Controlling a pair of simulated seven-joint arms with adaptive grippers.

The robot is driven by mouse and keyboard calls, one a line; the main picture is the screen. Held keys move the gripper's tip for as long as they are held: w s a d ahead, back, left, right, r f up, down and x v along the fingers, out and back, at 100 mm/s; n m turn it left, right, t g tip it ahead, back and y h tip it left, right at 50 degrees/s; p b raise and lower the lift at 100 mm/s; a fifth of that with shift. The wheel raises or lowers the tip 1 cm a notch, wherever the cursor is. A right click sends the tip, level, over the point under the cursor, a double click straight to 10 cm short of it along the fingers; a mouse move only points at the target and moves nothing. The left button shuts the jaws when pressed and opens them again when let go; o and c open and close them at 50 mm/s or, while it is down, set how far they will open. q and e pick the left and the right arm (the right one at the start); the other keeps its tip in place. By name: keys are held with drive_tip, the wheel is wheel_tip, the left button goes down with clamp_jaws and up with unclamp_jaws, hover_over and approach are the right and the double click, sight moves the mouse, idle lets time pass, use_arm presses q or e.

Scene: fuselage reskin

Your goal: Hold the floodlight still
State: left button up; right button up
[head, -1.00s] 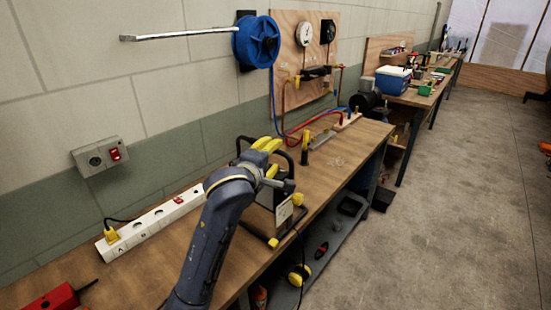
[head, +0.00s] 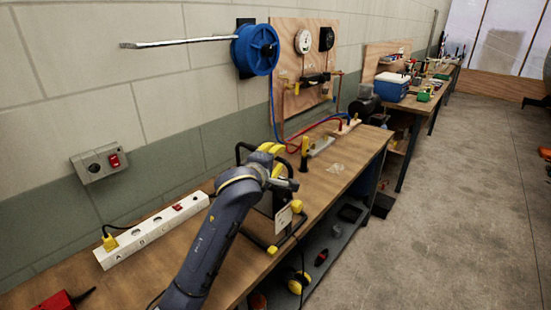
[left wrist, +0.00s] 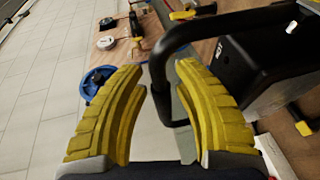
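The floodlight (head: 283,217) stands on the wooden bench. It has a dark body, a black tubular handle and yellow knobs, and my left arm partly hides it. My left gripper (head: 272,162), with yellow fingers, is at the handle's upper part. In the left wrist view, the two ribbed fingers of my left gripper (left wrist: 160,70) are apart. The floodlight's black handle (left wrist: 162,88) passes through the gap between the fingertips; firm contact cannot be made out. The floodlight's dark body (left wrist: 262,65) is to the right. My right gripper is not in view.
A white power strip (head: 152,231) lies along the wall on the bench (head: 125,283). A yellow-handled tool (head: 305,148) stands beyond the floodlight. A blue reel (head: 255,50) hangs on the wall. Dark cable hangs over the bench front. A shelf (head: 325,245) with several items is below.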

use_arm(q)
clamp_jaws()
idle(0.7)
